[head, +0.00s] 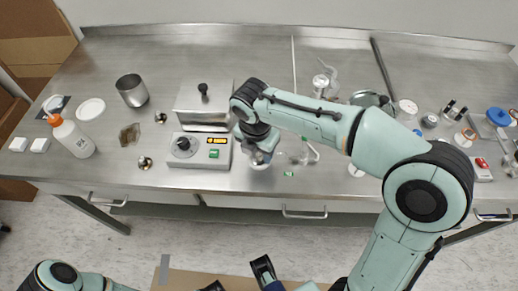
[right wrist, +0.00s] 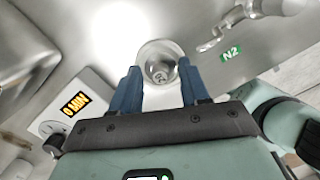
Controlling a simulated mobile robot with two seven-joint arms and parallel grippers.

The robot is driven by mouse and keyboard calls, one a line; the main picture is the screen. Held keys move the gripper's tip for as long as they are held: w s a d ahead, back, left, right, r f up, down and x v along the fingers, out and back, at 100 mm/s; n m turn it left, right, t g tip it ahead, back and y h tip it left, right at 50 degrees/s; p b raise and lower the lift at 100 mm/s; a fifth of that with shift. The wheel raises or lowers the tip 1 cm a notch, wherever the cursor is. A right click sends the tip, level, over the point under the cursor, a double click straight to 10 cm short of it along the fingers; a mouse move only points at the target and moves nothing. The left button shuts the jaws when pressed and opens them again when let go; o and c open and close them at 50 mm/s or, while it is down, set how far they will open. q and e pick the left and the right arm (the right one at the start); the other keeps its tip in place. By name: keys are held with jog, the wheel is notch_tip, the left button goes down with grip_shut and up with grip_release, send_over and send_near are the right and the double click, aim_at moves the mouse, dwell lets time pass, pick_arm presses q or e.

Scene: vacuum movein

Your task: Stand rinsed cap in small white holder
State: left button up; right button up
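My right gripper (head: 262,146) points down over the bench, just right of the grey heater box. In the right wrist view its two blue fingers (right wrist: 160,82) stand apart, one on each side of a round, clear, grey-centred piece, which looks like the cap (right wrist: 160,66). The cap fills the gap between the fingertips, so the gripper looks shut on it. A small white holder (head: 260,165) shows directly under the gripper in the head view, partly hidden by it. I cannot tell whether cap and holder touch. My left arm is low at the left; its gripper is not clearly shown.
The heater box (head: 200,151) with its lit display stands close left, with a steel box (head: 203,103) behind it. Glassware and a green N2 label (head: 289,173) lie close right. A steel beaker (head: 132,90) and orange-capped bottle (head: 72,137) stand far left.

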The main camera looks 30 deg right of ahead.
aim_at(256, 162)
notch_tip(256, 162, up, 12)
jog(key=a+p, duration=0.1)
jog(key=p, duration=0.2)
jog(key=shift+s+r, duration=0.15)
jog(key=shift+s, duration=0.25)
jog(key=shift+a, duration=0.1)
